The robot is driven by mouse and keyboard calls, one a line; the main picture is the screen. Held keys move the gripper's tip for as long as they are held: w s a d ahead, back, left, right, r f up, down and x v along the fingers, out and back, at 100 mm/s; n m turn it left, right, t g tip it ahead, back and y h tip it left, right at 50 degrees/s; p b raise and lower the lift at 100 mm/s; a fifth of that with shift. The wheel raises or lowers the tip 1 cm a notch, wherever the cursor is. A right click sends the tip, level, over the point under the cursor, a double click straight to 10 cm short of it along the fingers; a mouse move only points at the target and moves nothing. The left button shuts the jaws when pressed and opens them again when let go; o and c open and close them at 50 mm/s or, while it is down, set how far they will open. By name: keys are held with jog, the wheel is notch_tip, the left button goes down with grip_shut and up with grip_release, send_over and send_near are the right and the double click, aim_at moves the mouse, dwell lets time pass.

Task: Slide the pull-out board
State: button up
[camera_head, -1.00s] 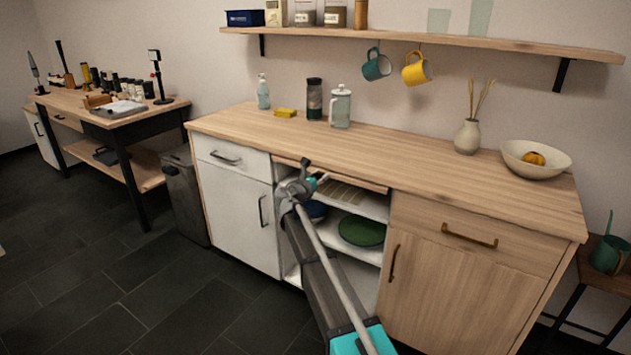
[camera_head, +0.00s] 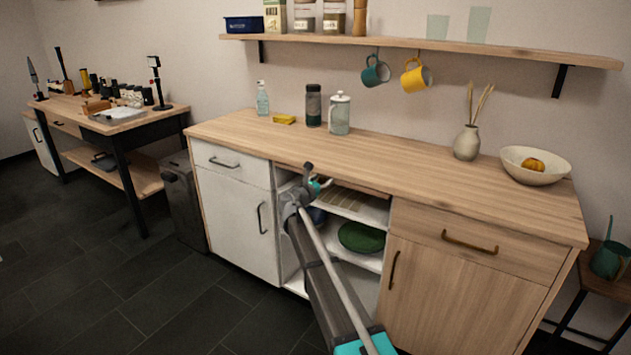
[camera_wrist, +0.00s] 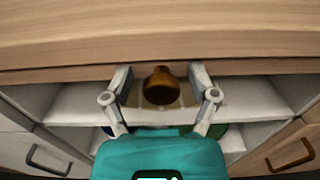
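The pull-out board (camera_head: 358,187) shows as a thin wooden front edge just under the countertop, above the open middle bay of the cabinet. It looks nearly flush with the counter front. In the wrist view a brown rounded knob (camera_wrist: 159,88) sits at the middle, just below the wooden edge. My gripper (camera_head: 312,177) is at the front of the bay, close to the board. In the wrist view my gripper (camera_wrist: 160,92) has its fingers apart, one on each side of the knob, with gaps visible. How deep the board goes is hidden under the counter.
The bay below has white shelves with a green plate (camera_head: 361,237). A white cabinet door (camera_head: 236,220) is on the left and a wooden door (camera_head: 430,290) on the right, both with protruding handles. The countertop (camera_head: 400,155) above has bare room in front.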

jog(key=shift+s, duration=0.1)
jog(key=shift+s+a, duration=0.1)
jog(key=shift+s, duration=0.05)
jog(key=v, duration=1.1)
jog(key=shift+s+a, duration=0.25)
jog(key=shift+a, duration=0.05)
